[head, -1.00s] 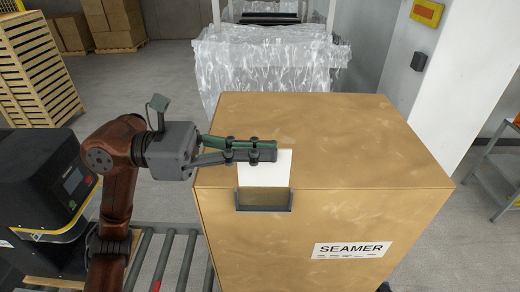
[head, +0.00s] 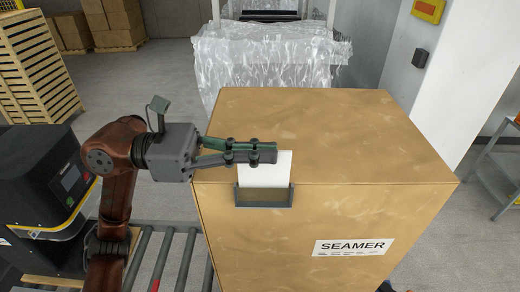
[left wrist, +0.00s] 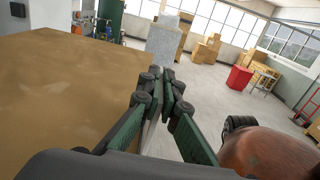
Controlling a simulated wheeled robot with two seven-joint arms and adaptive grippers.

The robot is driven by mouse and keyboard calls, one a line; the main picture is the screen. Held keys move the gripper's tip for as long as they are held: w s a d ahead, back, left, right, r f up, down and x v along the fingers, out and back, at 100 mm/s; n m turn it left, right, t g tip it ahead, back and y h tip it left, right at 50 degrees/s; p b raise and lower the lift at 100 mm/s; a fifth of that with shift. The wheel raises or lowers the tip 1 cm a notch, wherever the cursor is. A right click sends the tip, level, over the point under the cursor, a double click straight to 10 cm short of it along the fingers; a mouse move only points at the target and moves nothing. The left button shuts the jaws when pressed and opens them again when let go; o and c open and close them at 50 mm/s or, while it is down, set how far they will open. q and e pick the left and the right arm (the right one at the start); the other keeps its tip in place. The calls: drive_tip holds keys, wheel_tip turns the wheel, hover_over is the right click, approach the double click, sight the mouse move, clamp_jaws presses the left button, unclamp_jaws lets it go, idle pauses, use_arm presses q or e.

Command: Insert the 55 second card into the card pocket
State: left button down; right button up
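The white card (head: 280,169) stands upright at the front face of the tan seamer cabinet (head: 340,131). Its lower part is inside the grey card pocket (head: 264,197), behind the pocket's dark front. My left gripper (head: 262,153) is shut on the upper part of the card, just above the pocket. In the left wrist view the fingers (left wrist: 163,88) are closed together, with a thin pale edge of the card between them. No print on the card is visible. My right gripper is not in view.
A SEAMER label (head: 352,247) is on the cabinet front. A roller conveyor (head: 165,258) runs below my left arm, with a black machine (head: 45,185) at left. A plastic-wrapped load (head: 265,62) stands behind the cabinet.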

sight(260, 187)
use_arm(q)
drive_tip(key=shift+f+b, duration=1.1)
drive_tip(key=shift+f, duration=0.35)
drive_tip(key=c, duration=2.1)
unclamp_jaws()
drive_tip(key=shift+a, duration=0.1)
drive_tip(key=a, duration=1.2)
drive_tip(key=shift+r, duration=0.1)
